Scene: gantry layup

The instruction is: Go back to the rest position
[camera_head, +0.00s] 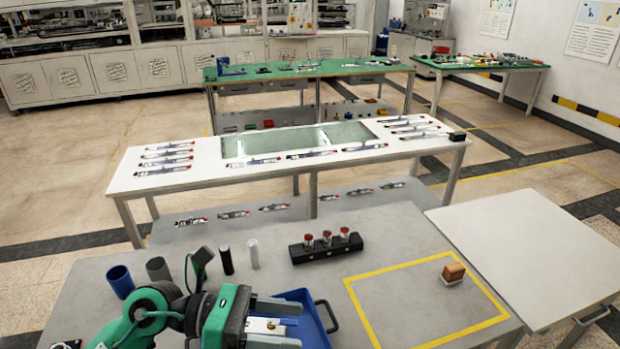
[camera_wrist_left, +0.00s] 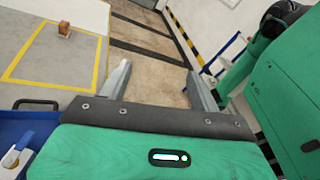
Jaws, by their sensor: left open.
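My left gripper (camera_head: 297,325) is in the lower left of the head view, over the blue tray (camera_head: 313,331) on the near grey table. Its two fingers are apart with nothing gripped between them. The left wrist view shows the same spread fingers of the left gripper (camera_wrist_left: 158,74), with floor behind the gap. The gripper and arm hide much of the tray. A white and blue item (camera_wrist_left: 14,158) lies in the tray at the left of the wrist view. My right gripper is in neither view.
A black rack (camera_head: 326,249) with red-capped vials stands behind the tray. Blue (camera_head: 120,281) and grey (camera_head: 158,268) cups, a black cylinder (camera_head: 227,260) and a white cylinder (camera_head: 253,254) stand near the arm. A brown block (camera_head: 454,271) sits inside the yellow outline (camera_head: 366,314).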

